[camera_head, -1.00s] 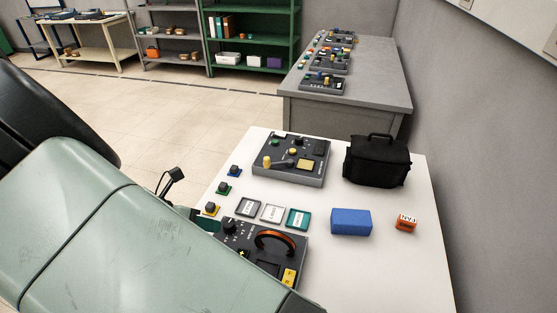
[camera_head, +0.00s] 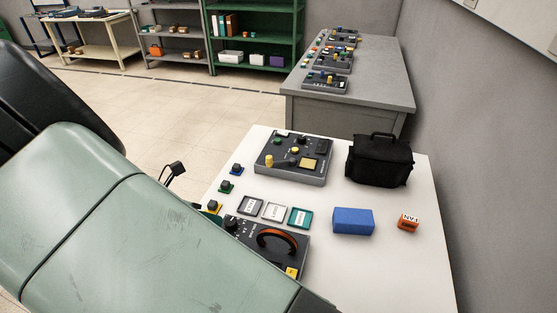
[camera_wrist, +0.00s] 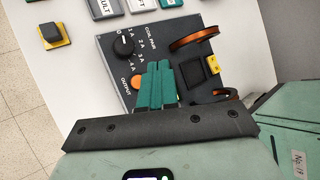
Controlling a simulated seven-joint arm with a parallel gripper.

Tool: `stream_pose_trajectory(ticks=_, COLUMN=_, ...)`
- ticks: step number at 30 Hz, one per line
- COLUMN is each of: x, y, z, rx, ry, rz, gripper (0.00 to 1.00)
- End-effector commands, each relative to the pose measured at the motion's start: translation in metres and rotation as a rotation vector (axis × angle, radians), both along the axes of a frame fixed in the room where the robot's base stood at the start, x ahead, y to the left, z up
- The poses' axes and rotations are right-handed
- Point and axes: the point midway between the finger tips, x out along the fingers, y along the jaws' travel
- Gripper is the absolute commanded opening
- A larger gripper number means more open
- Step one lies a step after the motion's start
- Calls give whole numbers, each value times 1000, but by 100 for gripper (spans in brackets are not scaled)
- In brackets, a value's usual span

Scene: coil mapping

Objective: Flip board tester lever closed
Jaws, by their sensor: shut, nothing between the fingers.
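A dark grey control board (camera_head: 320,173) sits at the back of the white table in the head view. It carries a lever with a yellow knob (camera_head: 269,160) at its left, small knobs and a yellow square; it appears to be the board tester. My gripper (camera_wrist: 157,68) shows in the wrist view with its teal fingers shut and empty. The fingers are over a second dark panel (camera_wrist: 118,72) with a COIL PAIR dial (camera_wrist: 124,45) and an orange OUTPUT button (camera_wrist: 138,83). Contact with this panel cannot be told.
Three small plates, including a teal one (camera_head: 300,217), lie between the two panels. Small coloured-base knobs, such as the green one (camera_head: 226,187), line the left edge. A blue block (camera_head: 353,221), orange FAN block (camera_head: 408,222) and black bag (camera_head: 380,160) stand at right.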

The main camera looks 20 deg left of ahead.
Motion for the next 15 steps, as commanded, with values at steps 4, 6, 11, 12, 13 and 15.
stream_pose_trajectory(ticks=4, x=0, y=1, z=38, rx=7, ry=0, rz=-1, gripper=0)
stream_pose_trajectory(ticks=6, x=1, y=0, z=60, rx=7, ry=0, rz=-2, gripper=0)
stream_pose_trajectory(ticks=11, x=14, y=-11, z=52, rx=23, ry=63, rz=-41, gripper=0)
stream_pose_trajectory(ticks=12, x=18, y=-14, z=46, rx=33, ry=84, rz=-53, gripper=0)
stream_pose_trajectory(ticks=13, x=20, y=-16, z=41, rx=42, ry=101, rz=-63, gripper=0)
stream_pose_trajectory(ticks=15, x=27, y=-22, z=29, rx=65, ry=142, rz=-88, gripper=0)
